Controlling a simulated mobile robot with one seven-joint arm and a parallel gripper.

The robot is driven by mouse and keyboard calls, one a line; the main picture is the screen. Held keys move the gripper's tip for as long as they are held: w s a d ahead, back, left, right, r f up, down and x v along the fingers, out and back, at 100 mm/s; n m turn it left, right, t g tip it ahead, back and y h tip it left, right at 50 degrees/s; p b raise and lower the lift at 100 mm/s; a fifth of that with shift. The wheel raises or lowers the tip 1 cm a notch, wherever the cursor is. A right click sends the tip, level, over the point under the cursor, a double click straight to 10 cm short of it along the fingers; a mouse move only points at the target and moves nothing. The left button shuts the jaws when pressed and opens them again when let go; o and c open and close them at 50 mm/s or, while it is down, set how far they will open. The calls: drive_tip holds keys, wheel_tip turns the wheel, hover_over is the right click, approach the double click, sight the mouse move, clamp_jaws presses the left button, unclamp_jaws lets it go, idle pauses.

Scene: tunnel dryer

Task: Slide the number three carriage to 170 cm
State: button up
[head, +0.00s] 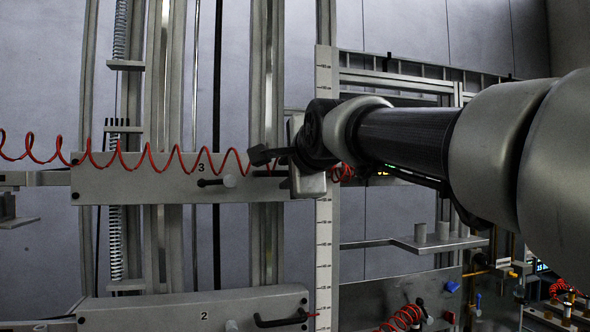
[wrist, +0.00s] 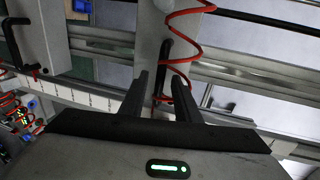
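The number three carriage (head: 130,185) is a grey plate marked 3 on upright rails in the head view. A black lever (head: 210,182) and a round grey knob sit on its front. My gripper (head: 262,156) is at the plate's right end and hides part of it. In the wrist view my gripper (wrist: 162,75) is open, its two dark fingers on either side of a black bar handle (wrist: 165,55); I cannot tell whether they touch it. A white vertical scale (head: 323,230) stands right of the carriage; its figures are too small to read, and the carriage's pointer is hidden.
The number two carriage (head: 150,312) lies below, with a black handle (head: 285,321) and red pointer at its right. A red coiled hose (head: 120,158) crosses carriage three and passes close to my fingers. A shelf (head: 440,243) with grey cylinders stands right of the scale.

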drive_tip(key=shift+x, duration=0.8)
clamp_jaws()
